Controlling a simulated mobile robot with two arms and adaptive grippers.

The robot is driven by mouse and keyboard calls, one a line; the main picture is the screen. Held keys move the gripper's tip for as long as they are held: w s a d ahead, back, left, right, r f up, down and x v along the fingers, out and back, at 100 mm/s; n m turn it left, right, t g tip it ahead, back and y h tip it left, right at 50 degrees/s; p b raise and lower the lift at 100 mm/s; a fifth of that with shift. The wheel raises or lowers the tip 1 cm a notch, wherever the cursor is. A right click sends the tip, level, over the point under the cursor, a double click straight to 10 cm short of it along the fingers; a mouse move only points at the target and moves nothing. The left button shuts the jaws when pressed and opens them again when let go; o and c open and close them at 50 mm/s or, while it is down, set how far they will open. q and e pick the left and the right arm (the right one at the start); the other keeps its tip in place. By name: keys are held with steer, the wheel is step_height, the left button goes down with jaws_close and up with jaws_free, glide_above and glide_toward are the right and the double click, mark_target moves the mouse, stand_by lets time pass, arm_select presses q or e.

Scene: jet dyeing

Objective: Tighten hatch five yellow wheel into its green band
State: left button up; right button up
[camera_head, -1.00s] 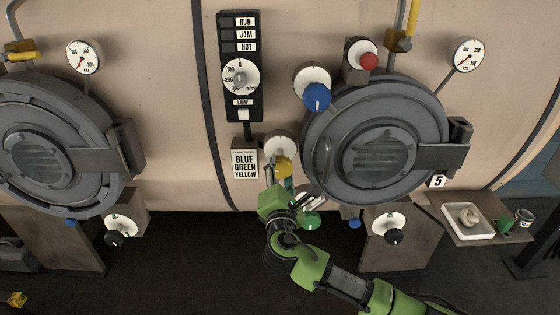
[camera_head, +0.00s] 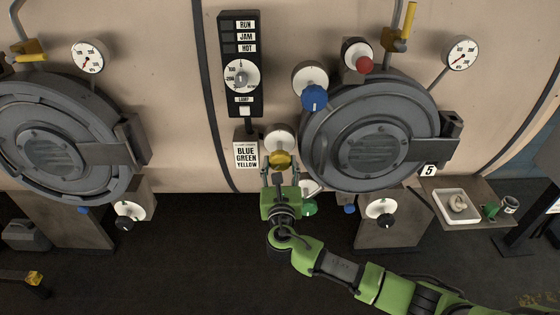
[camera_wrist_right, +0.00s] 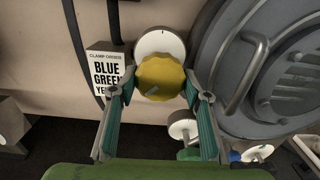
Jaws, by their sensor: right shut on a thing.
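The yellow wheel (camera_head: 282,160) sits in front of a round white dial plate (camera_head: 279,137), left of hatch five (camera_head: 370,140). My right gripper (camera_head: 281,170) comes from below and is shut on the yellow wheel, one finger on each side. The wheel covers the lower part of the plate, and I see no green band on the visible part. My left gripper is not in view.
A blue wheel (camera_head: 314,97) and a red knob (camera_head: 364,65) are above. A green wheel (camera_head: 309,209) is close to the right of my gripper. The clamp-order sign (camera_head: 246,156) is at left. A shelf (camera_head: 477,217) holds a white tray.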

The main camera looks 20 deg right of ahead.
steer(key=n, duration=0.4)
steer(key=shift+f+n, duration=0.1)
steer(key=shift+n, duration=2.1)
steer(key=o, duration=1.1)
steer(key=shift+d, duration=0.1)
steer(key=v, duration=1.2)
